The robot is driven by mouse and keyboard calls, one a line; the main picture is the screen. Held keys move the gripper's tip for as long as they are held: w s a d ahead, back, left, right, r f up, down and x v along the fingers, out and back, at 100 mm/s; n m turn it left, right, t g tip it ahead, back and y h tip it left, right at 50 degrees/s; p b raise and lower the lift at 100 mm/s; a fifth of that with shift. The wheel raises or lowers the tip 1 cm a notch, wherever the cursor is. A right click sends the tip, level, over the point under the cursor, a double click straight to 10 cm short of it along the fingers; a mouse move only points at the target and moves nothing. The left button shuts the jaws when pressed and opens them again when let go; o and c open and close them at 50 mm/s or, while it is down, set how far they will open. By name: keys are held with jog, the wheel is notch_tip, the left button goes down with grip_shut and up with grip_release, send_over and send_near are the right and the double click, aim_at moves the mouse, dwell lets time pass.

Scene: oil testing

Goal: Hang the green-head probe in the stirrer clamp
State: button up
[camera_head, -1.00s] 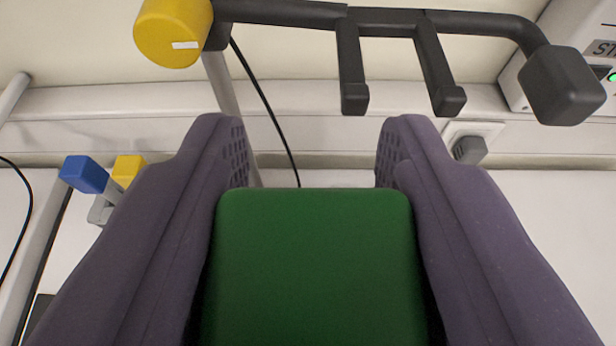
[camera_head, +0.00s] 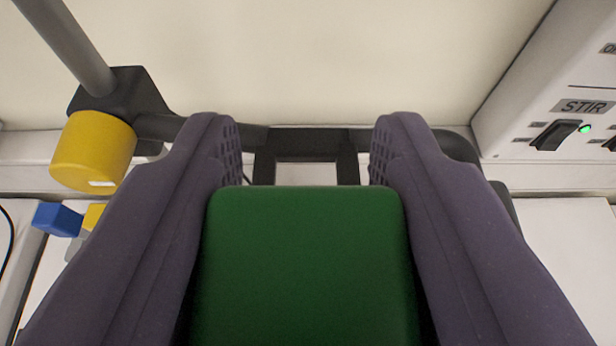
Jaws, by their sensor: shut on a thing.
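My gripper (camera_head: 305,165) is shut on the green head of the probe (camera_head: 305,265), with one purple finger on each side. The head fills the lower middle of the view, and the rest of the probe is hidden. The black stirrer clamp (camera_head: 305,138) is beyond the head, its two prongs showing just above the head's top edge between the fingers. The prong ends are hidden behind the head, so I cannot tell whether the probe touches them. The clamp's bar runs left to a black boss on a grey rod.
A yellow knob (camera_head: 93,152) hangs from the boss at left, close to my left finger. A blue block (camera_head: 57,219) is below it. A white box labelled STIR (camera_head: 560,100) with a switch and green light stands at right. The pale wall behind is clear.

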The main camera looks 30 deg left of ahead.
jog(key=shift+w+a+p, duration=0.35)
jog(key=shift+w+a, duration=0.1)
jog(key=shift+w, duration=0.25)
jog(key=shift+w+a+p, duration=0.4)
jog(key=shift+w, duration=0.3)
jog(key=shift+w+a+p, duration=0.35)
jog(key=shift+w+a, duration=0.1)
jog(key=shift+w, duration=0.25)
jog(key=shift+f+b, duration=0.5)
jog(key=shift+b, duration=0.3)
jog(key=o, duration=1.2)
jog(key=shift+c, duration=0.2)
